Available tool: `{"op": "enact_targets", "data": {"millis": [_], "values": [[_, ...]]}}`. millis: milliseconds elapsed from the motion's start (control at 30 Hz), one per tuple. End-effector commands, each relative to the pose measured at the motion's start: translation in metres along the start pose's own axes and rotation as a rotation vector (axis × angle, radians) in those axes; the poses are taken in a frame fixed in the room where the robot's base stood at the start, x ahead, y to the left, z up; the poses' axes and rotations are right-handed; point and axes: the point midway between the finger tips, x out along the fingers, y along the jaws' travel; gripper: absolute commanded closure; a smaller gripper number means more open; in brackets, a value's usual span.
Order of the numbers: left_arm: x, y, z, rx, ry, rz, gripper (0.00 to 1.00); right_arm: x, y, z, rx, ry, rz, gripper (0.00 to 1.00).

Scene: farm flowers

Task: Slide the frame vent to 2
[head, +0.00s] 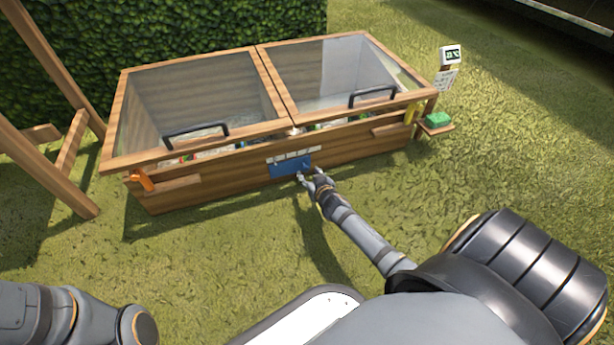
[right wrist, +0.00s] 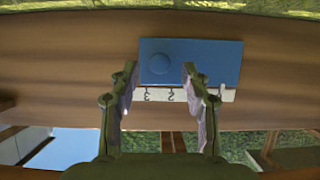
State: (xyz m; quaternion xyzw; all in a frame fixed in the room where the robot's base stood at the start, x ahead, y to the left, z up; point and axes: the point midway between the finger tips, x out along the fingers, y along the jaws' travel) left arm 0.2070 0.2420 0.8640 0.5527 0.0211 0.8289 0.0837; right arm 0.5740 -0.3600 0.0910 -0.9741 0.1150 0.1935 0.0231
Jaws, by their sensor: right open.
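The frame vent is a blue plate (head: 286,168) on the front board of the wooden cold frame (head: 222,181), below a white number strip (head: 292,153). The right wrist view shows the blue plate (right wrist: 212,58) upside down, with a round blue knob (right wrist: 160,64). The white strip (right wrist: 160,95) there shows 3 and 2; a finger covers part of it. My right gripper (head: 311,175) is at the vent. Its open fingers (right wrist: 160,75) appear on either side of the knob; I cannot tell whether they touch it. My left gripper is out of view.
Two glazed lids with black handles (head: 196,131) cover the frame. An orange latch (head: 143,180) is at the left, a yellow one (head: 411,112) at the right. A small shelf with a green item (head: 438,119) and a display (head: 451,55) stand at the right end. Grass in front is clear.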

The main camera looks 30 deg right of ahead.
Motion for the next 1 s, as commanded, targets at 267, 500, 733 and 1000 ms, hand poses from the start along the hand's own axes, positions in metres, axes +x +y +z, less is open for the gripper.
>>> {"op": "enact_targets", "data": {"millis": [267,500,733,1000], "values": [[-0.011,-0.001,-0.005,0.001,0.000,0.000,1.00,0.021,0.000,0.000,0.001,0.000,0.000,0.52],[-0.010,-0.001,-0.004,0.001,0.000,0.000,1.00,0.020,0.000,0.000,0.000,-0.001,0.000,0.59],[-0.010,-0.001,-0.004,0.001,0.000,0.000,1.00,0.020,0.000,0.000,0.000,-0.001,0.000,0.91],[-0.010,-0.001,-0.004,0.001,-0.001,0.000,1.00,0.020,0.000,0.000,0.000,-0.001,0.000,1.00]]}}
